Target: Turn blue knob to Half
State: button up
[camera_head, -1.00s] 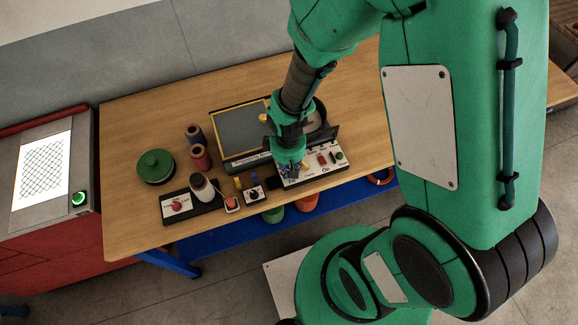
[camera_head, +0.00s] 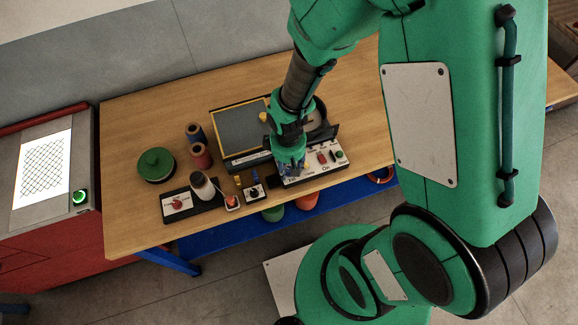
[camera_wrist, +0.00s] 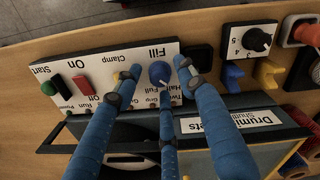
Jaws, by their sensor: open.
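The blue knob (camera_wrist: 160,72) stands on a white control panel (camera_wrist: 100,65) under the label "Fill". In the wrist view "Half" and "Full" are printed below it, and a pale mark on the knob points toward them. I cannot tell exactly which label it points at. My gripper (camera_wrist: 160,85) is open, with one blue finger at the left of the knob, one at the right and one below. Contact with the knob is unclear. In the head view my gripper (camera_head: 291,165) is over the left part of the panel and hides the knob.
A yellow knob (camera_wrist: 116,77) labelled "Clamp" is beside the left finger. Red (camera_wrist: 82,84) and green (camera_wrist: 48,88) controls sit further left. A separate black dial (camera_wrist: 257,40) is to the right. The "Drum" plate (camera_wrist: 230,122) lies close below the fingers.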

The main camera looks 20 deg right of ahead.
jog(key=shift+r, duration=0.15)
notch_tip(320, 180, up, 12)
jog(key=shift+f, duration=0.2)
dwell(0.4)
jog(key=shift+s+a, duration=0.1)
dwell(0.4)
notch_tip(320, 180, up, 15)
jog(key=m+t+b, duration=0.1)
jog(key=m+t, duration=0.2)
jog(key=m, duration=0.1)
send_over(289, 169)
jog(key=s+d, duration=0.2)
jog(key=s+d+r+m+t+b, duration=0.1)
jog(key=s+d+r+m+t, duration=0.1)
jog(key=s+r, duration=0.5)
notch_tip(289, 169, up, 4)
jog(key=shift+s+d+f+m, duration=0.15)
jog(key=shift+s+m, duration=0.05)
jog(key=shift+m, duration=0.3)
dwell(2.2)
